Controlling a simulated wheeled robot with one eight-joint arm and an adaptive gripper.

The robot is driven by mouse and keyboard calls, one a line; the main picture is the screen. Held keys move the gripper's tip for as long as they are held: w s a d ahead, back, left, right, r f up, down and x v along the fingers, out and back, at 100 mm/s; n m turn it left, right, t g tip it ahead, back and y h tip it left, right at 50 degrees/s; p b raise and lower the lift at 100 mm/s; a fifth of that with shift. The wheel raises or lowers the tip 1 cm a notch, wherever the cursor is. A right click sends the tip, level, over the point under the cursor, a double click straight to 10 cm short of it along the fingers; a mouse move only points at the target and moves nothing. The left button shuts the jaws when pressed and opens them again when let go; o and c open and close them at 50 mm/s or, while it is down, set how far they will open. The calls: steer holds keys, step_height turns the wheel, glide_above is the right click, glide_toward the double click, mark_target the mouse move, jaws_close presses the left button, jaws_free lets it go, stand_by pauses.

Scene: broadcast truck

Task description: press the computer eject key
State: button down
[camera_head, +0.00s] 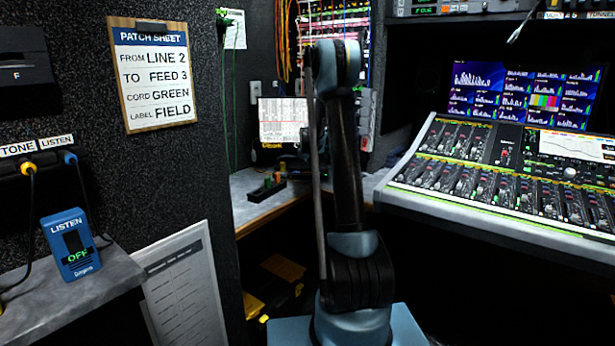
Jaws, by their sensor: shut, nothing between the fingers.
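A computer with a lit screen (283,122) stands at the back of the side desk, left of my arm. The screen shows a pale page of small print with dark marks. No eject key can be made out; the area below the screen is dark, small and partly covered. My arm rises from the bottom middle to a high elbow, in front of the desk and just right of the screen. My gripper cannot be made out; the far part of the arm is hidden behind the nearer links.
A dark holder with small coloured items (267,189) lies on the side desk (245,184). A mixing console (500,180) stands right of my arm. A blue LISTEN box (71,247) sits on the left ledge. A patch sheet (154,72) hangs on the partition. Cables hang behind my elbow.

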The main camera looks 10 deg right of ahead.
mark_target(306, 172)
steer(key=shift+f, duration=0.7)
steer(key=shift+f, duration=0.7)
stand_by(1.8)
steer(key=shift+r, duration=0.8)
steer(key=shift+r, duration=2.5)
steer(key=shift+s, duration=0.1)
